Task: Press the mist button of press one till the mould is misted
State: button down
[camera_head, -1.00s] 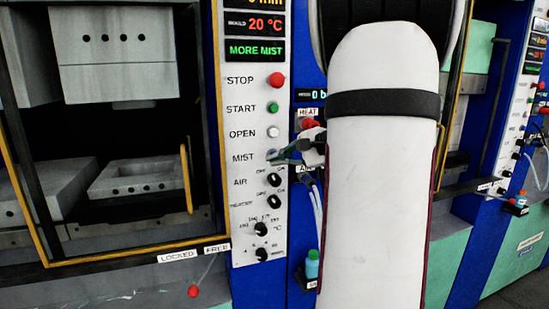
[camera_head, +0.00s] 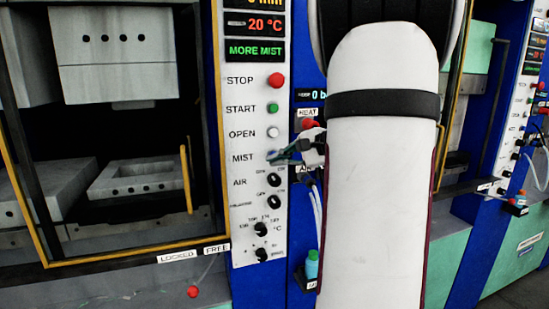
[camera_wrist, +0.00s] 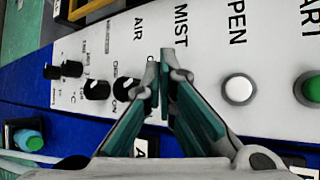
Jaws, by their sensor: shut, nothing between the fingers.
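The white control panel (camera_head: 243,205) of the press has a display (camera_head: 254,51) reading "MORE MIST" in green. The mist button (camera_head: 271,155) is a small bluish knob beside the label "MIST". My gripper (camera_head: 279,157) is shut and empty, with its tips at the mist button, partly covering it. In the wrist view, my gripper (camera_wrist: 158,72) has its fingertips together just below the word "MIST", and the button is hidden behind them. I cannot tell whether the tips touch or press it. The mould (camera_head: 138,178) lies in the open press at the left; no mist is visible on it.
A red stop button (camera_head: 276,80), green start button (camera_head: 272,108) and white open button (camera_head: 272,132) sit above. Black knobs (camera_head: 274,180) sit just below. A red heat button (camera_head: 308,124) lies close to the right of the panel. My arm hides much of the right side.

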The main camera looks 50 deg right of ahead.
jog(key=shift+w+d, duration=0.1)
jog(key=shift+w, duration=0.05)
jog(key=shift+w+d, duration=0.15)
jog(key=shift+w, duration=0.1)
jog(key=shift+w+d+b, duration=0.25)
jog(key=shift+w+b, duration=0.1)
jog(key=shift+w, duration=0.05)
dwell(0.9)
jog(key=shift+s, duration=0.15)
jog(key=shift+s+a, duration=0.5)
jog(key=shift+s, duration=0.15)
jog(key=shift+s+a, duration=0.45)
jog(key=shift+s, duration=0.25)
jog(key=shift+s+a, duration=0.4)
jog(key=shift+s, duration=0.35)
jog(key=shift+s+a, duration=0.45)
jog(key=shift+s, duration=0.25)
